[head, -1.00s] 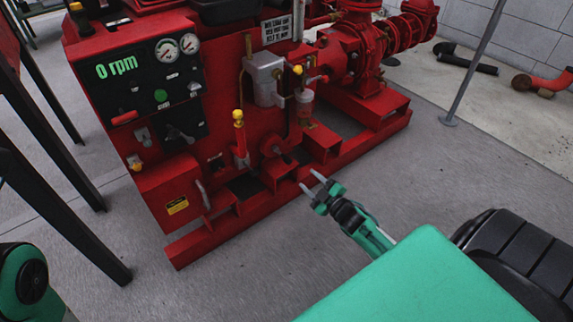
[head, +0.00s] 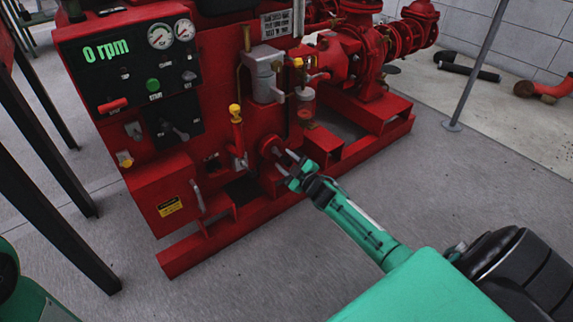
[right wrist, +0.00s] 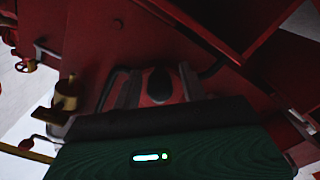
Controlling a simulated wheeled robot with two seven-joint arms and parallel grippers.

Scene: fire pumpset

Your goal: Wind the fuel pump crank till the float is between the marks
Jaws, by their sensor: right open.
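The fuel pump crank (head: 268,146) appears to be the red round part low on the pumpset's side, with a short dark knob. My right gripper (head: 280,160) is open right at it. In the right wrist view the dark knob (right wrist: 160,82) shows between the two spread fingers, with red metal behind it. I cannot tell whether either finger touches it. A small clear vessel (head: 305,97) above the crank may be the float glass; its float and marks are too small to make out. My left gripper is out of view.
The red pumpset (head: 215,200) stands on a red base frame above grey floor. Its black panel (head: 130,75) reads 0 rpm. A yellow-topped lever (head: 236,125) stands just left of the crank. Dark table legs (head: 45,215) are at the left.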

